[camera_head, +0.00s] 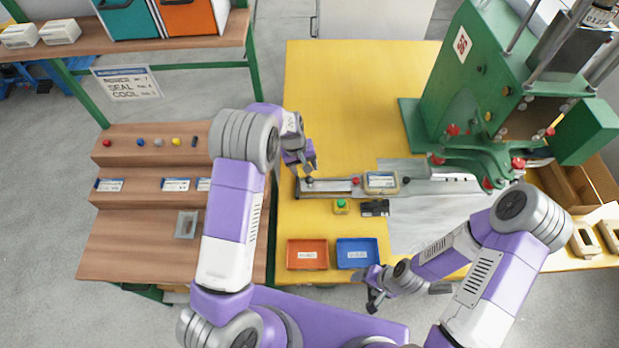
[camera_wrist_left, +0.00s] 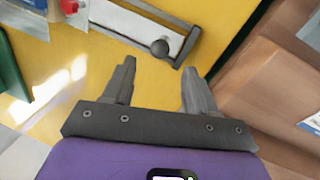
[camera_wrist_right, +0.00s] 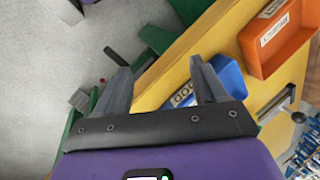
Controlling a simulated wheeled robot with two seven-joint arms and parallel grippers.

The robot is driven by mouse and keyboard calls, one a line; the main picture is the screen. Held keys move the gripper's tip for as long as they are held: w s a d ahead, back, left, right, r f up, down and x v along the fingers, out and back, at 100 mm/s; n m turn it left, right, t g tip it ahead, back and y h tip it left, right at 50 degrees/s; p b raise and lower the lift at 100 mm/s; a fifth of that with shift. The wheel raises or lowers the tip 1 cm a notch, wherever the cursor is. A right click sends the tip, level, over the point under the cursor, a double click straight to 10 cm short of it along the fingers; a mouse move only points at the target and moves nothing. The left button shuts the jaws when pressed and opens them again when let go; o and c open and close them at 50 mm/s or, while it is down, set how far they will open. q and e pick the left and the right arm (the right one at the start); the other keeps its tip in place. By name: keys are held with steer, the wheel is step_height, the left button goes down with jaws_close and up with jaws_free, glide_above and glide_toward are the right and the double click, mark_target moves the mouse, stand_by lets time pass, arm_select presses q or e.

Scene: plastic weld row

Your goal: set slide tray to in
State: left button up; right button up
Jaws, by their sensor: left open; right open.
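The slide tray (camera_head: 335,187) is a long, pale, dark-edged track lying on the yellow table, with a dark knob near its left end and a red knob farther right. The left wrist view shows the end of the slide (camera_wrist_left: 150,28) and its round dark knob (camera_wrist_left: 160,47). My left gripper (camera_head: 310,168) is open and empty, just above and beside the knob end, apart from the knob. My right gripper (camera_head: 374,302) is open and empty off the table's front edge, near the blue bin (camera_head: 357,253).
A red-orange bin (camera_head: 307,254) stands beside the blue bin. A green button box (camera_head: 341,206) and a black block (camera_head: 375,208) lie in front of the slide. A green press (camera_head: 470,80) stands at the right. A brown stepped shelf (camera_head: 150,185) is at the left.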

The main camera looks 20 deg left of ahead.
mark_target(309, 178)
arm_select(q)
steer(key=f, duration=0.4)
steer(key=d+f, duration=0.1)
steer(key=f, duration=0.2)
steer(key=shift+w+d, duration=0.1)
steer(key=shift+w, duration=0.15)
steer(key=shift+r, duration=0.1)
jaws_close()
